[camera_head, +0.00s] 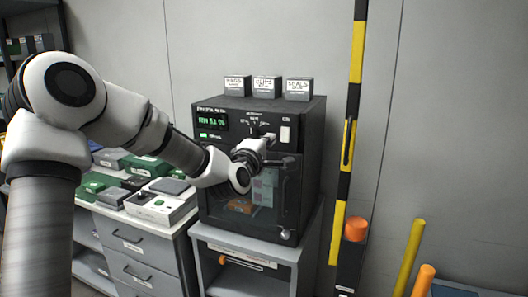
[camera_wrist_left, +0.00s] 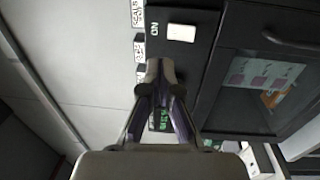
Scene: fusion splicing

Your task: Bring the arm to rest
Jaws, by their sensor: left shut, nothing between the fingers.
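My left arm (camera_head: 130,120) reaches in from the left across the head view. My left gripper (camera_head: 270,138) is in front of the upper panel of a black cabinet-like oven (camera_head: 308,150). It is shut and empty; its fingertips meet in the left wrist view (camera_wrist_left: 160,72). A white switch (camera_head: 285,133) sits right of the gripper on the panel. It also shows in the left wrist view (camera_wrist_left: 181,33), just beyond the fingertips and apart from them. The arm hides part of the oven's front. My right gripper is not in view.
Three small labelled boxes (camera_head: 266,87) stand on the oven. The oven rests on a grey stand (camera_head: 250,249). A drawer cabinet (camera_head: 135,252) with cases on top is at the left. A yellow-black striped pole (camera_head: 356,70) and yellow posts (camera_head: 408,258) stand at the right.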

